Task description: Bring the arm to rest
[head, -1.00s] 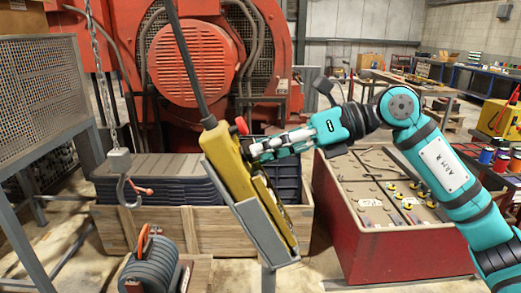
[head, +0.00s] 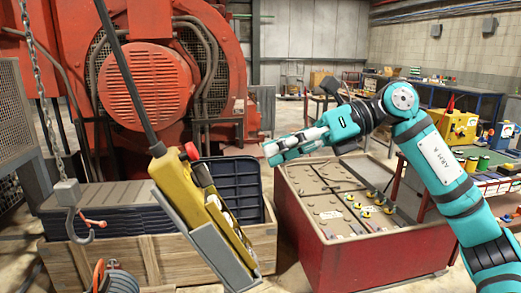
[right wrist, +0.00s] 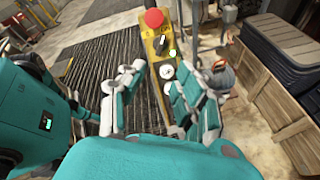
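My right arm (head: 443,168) reaches in from the right, bent at a raised elbow, with its gripper (head: 270,153) pointing left. In the right wrist view the fingers of this gripper (right wrist: 155,78) are spread, with nothing between their tips. A yellow control pendant (head: 196,191) with a red button hangs on a black cable and sits tilted in a grey holder (head: 215,250). The gripper is apart from it, to its right. The pendant also shows beyond the fingers in the right wrist view (right wrist: 157,45). My left gripper is not in view.
A red battery-like box (head: 365,247) stands below the right gripper. A wooden crate (head: 150,250) with dark trays is behind the pendant. A grey hook (head: 72,205) hangs on a chain at left. A workbench with spools is at right.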

